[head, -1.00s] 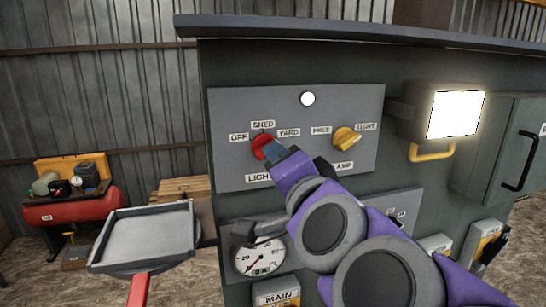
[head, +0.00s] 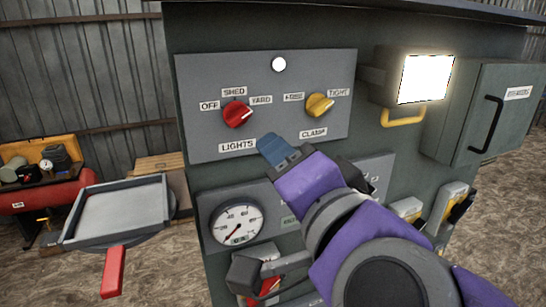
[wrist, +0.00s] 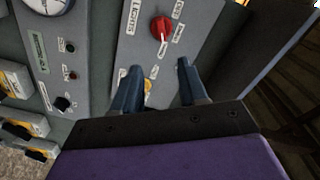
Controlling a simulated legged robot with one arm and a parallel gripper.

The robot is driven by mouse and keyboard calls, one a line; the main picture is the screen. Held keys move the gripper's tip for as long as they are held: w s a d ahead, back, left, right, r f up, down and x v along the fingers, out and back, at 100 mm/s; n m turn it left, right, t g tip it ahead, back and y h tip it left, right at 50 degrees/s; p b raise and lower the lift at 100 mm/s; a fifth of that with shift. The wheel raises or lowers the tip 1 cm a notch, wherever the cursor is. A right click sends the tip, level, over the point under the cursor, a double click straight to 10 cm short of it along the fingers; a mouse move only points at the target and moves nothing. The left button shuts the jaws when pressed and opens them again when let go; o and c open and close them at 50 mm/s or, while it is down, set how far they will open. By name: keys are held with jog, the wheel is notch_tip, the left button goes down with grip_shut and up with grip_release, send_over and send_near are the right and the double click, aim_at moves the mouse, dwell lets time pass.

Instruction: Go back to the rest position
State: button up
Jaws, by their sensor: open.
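My gripper (head: 278,152) is in front of the grey control panel (head: 200,85), just below and right of the red LIGHTS knob (head: 237,114). In the wrist view its two blue fingers (wrist: 155,88) stand apart with nothing between them, and the red knob (wrist: 161,28) lies beyond them. The red knob's white mark points toward YARD. The yellow CLAMP knob (head: 319,105) is to the right, its pointer toward TIGHT. My purple arm hides part of the lower panel.
A lit lamp (head: 425,79) with a yellow handle (head: 403,117) juts out at the right, beside a breaker cabinet (head: 485,115). A gauge (head: 236,224) sits below the panel. A grey tray (head: 122,212) with a red handle (head: 113,271) stands at the left.

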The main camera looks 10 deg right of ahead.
notch_tip(320, 180, down, 28)
jog(key=r+n+g+h+b, duration=0.1)
jog(key=n+g+b, duration=0.4)
jog(key=g+b, duration=0.25)
jog(key=s+d+f+n+g+h+b, duration=0.1)
jog(key=s+d+f+g+b, duration=0.1)
jog(key=f, duration=0.5)
jog(key=s+d+f+n+g+h+b, duration=0.1)
jog(key=s+d+f+g, duration=0.3)
jog(key=s+f, duration=0.4)
jog(key=s+d+f+n+g+h+b, duration=0.2)
jog(key=s+f+g, duration=0.3)
jog(key=f, duration=0.3)
jog(key=shift+s+d+f+g+b, duration=0.2)
jog(key=shift+s+d+g+b, duration=0.15)
jog(key=shift+d+b, duration=0.25)
jog(key=shift+a, duration=0.1)
